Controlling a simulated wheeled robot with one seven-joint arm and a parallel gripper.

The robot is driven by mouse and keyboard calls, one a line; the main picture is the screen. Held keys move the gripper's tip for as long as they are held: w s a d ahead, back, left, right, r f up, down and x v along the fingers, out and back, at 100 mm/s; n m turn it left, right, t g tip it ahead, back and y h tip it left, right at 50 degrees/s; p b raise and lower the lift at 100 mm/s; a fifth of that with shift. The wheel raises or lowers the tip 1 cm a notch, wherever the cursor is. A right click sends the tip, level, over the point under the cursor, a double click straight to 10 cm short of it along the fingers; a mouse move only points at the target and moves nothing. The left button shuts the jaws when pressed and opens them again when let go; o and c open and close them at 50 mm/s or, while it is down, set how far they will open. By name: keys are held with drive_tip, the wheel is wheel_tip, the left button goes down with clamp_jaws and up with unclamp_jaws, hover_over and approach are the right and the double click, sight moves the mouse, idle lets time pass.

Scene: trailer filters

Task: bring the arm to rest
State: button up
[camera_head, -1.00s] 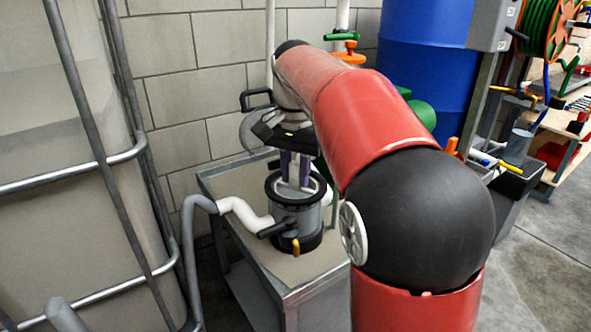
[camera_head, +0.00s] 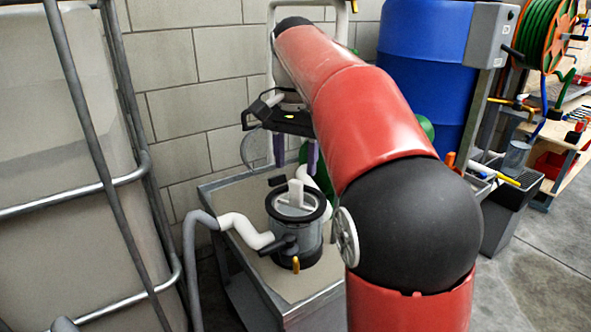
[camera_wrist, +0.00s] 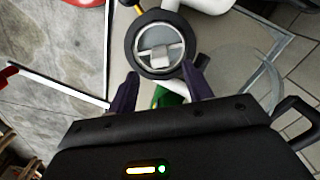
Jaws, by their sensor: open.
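My gripper (camera_head: 296,158) is open and empty, raised above and behind the filter housing in the head view. Its two purple fingers also show in the wrist view (camera_wrist: 158,92), spread apart with the housing beyond them. The filter housing (camera_head: 297,232) is a clear canister with a black rim, standing upright on the metal cart. A white piece with an upright handle (camera_head: 296,192) sits in its open top. The housing also shows in the wrist view (camera_wrist: 157,43). My red and black arm covers part of the cart's right side.
The cart (camera_head: 282,305) has a raised metal rim. A white and grey hose (camera_head: 238,230) joins the housing at the left. A caged tank (camera_head: 55,150) stands close on the left. A blue barrel (camera_head: 425,60) and a hose reel (camera_head: 545,28) are behind at the right. Open floor lies at right.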

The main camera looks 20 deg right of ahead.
drive_tip(key=shift+r, duration=0.4)
